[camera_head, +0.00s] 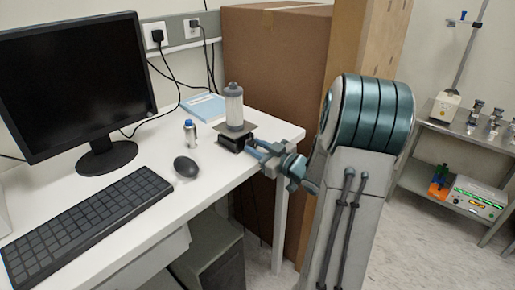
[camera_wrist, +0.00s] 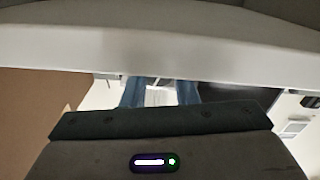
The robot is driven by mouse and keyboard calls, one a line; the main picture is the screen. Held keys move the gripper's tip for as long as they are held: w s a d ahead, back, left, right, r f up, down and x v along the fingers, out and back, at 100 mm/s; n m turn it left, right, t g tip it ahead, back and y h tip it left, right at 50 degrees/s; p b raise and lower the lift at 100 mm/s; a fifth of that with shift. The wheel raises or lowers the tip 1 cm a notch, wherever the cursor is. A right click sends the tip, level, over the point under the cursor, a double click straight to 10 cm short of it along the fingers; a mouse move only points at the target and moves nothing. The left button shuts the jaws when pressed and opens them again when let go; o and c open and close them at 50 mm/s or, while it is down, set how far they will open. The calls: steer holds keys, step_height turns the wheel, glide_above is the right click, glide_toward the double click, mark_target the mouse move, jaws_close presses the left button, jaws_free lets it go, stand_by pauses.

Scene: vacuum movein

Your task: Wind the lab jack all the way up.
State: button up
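The lab jack (camera_head: 231,144) stands near the right end of the white desk, its dark top plate only a little above its base. The jack's knob is not clearly visible in either view.
A small bottle (camera_head: 190,133), a mouse (camera_head: 186,167), a keyboard (camera_head: 85,222) and a monitor (camera_head: 75,80) are on the desk (camera_head: 140,180). A blue booklet (camera_head: 203,107) lies behind the jack. A large cardboard box (camera_head: 270,70) stands behind the desk's right end.

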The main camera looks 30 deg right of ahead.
steer(key=shift+r+m+p, duration=0.25)
steer(key=shift+m+p, duration=0.95)
steer(key=shift+p, duration=0.35)
steer(key=shift+f+m+p, duration=0.1)
steer(key=shift+m+p, duration=0.6)
steer(key=shift+m, duration=0.1)
steer(key=shift+f+m, duration=0.2)
steer(key=shift+m, duration=0.2)
steer(key=o, duration=1)
steer(key=v, duration=1.4)
steer(key=shift+b, duration=0.45)
steer(key=shift+w+r, duration=0.1)
